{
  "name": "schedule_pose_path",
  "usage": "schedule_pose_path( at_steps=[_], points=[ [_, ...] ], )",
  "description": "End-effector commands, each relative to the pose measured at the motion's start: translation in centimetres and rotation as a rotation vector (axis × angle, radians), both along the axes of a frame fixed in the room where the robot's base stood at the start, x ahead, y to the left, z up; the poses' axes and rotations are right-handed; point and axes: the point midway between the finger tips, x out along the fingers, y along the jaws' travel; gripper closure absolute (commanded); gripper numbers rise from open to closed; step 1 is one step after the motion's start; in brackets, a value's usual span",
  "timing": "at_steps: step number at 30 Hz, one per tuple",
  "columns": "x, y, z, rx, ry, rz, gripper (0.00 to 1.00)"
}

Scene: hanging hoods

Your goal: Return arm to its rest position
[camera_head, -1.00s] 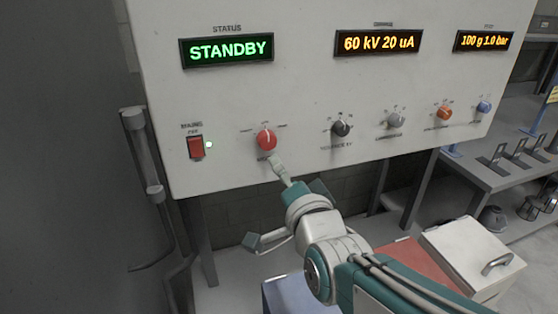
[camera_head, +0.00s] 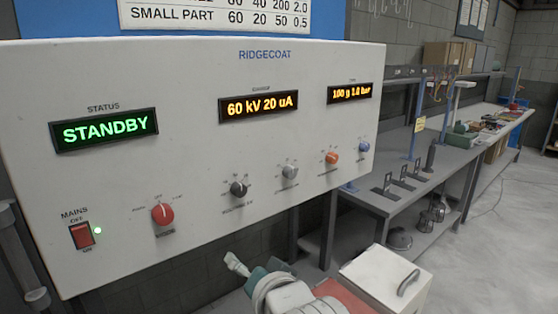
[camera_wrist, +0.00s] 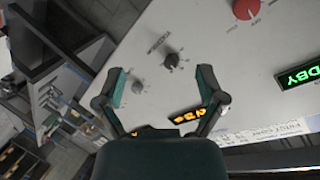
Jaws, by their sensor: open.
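My gripper (camera_head: 240,268) is at the bottom of the head view, low in front of the control panel (camera_head: 200,60) and apart from its knobs. Only part of the gripper and wrist shows there; the rest of the arm is below the frame. In the wrist view my gripper (camera_wrist: 160,88) has its two teal-tipped fingers spread wide with nothing between them. Beyond them are the panel face and a black knob (camera_wrist: 171,60). The red knob (camera_head: 162,213) and the red mains switch (camera_head: 82,235) are on the panel's lower left. The status display (camera_head: 104,130) reads STANDBY.
A white box (camera_head: 385,277) with a handle stands below and right of the panel, close to my arm. A grey bench (camera_head: 440,165) with racks runs along the right. Open floor (camera_head: 490,255) lies at the lower right.

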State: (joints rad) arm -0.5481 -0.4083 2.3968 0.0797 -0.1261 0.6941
Motion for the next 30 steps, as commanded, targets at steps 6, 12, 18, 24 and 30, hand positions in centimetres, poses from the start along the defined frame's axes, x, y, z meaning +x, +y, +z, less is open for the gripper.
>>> schedule_pose_path(
  at_steps=[6,12,18,24,30],
  points=[
    [-1.7,-8.8,-3.1,-0.320,0.132,-0.066,0.11],
    [-5.8,-15.8,-5.9,-0.572,0.309,-0.068,0.11],
    [-10.7,-20.4,-7.9,-0.733,0.485,-0.028,0.11],
    [-12.7,-21.6,-8.6,-0.780,0.553,0.002,0.11],
    [-12.7,-21.6,-8.6,-0.781,0.554,0.004,0.11]
  ],
)
